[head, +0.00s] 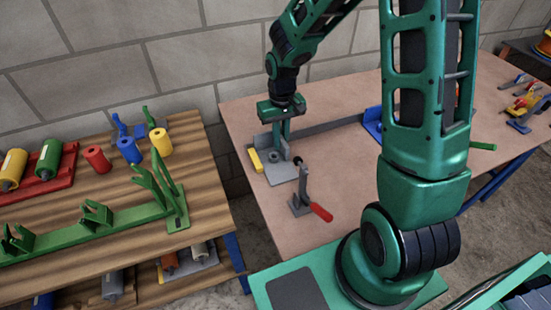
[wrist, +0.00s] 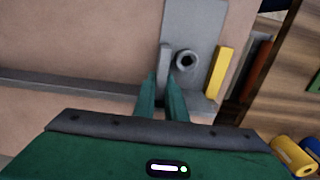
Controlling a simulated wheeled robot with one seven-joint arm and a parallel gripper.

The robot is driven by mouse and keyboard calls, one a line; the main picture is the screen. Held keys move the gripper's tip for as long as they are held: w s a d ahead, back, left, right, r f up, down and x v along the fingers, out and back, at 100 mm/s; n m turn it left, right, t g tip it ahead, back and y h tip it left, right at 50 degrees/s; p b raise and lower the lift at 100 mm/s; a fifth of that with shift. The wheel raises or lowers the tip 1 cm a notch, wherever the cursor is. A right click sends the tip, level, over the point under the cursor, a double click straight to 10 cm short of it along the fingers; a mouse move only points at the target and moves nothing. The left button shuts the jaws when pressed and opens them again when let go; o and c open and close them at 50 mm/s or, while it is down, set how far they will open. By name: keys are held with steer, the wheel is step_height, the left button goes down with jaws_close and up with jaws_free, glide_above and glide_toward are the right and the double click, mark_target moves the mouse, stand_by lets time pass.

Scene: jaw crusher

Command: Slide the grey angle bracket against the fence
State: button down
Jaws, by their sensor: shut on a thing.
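The grey angle bracket (head: 279,173) lies at the left end of the workbench, with a flat plate, an upright flange and a dark round hole or boss. In the wrist view its flat plate (wrist: 197,22) runs toward the top. My gripper (head: 283,138) points down, its fingers (wrist: 161,98) shut on the upright flange. The fence (head: 335,126) is a long grey bar along the back of the bench. In the wrist view the fence (wrist: 65,87) runs in from the left to my fingers. The fingers hide whether bracket and fence touch.
A yellow bar (head: 255,160) stands just left of the bracket. A clamp with a red handle (head: 320,211) stands in front of it. A blue block (head: 373,124) is at the fence's right. A wooden table (head: 80,255) with rollers stands left. The bench middle is clear.

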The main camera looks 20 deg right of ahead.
steer(key=shift+w+a, duration=0.1)
stand_by(0.3)
steer(key=c, duration=1.7)
jaws_free()
steer(key=shift+r, duration=4)
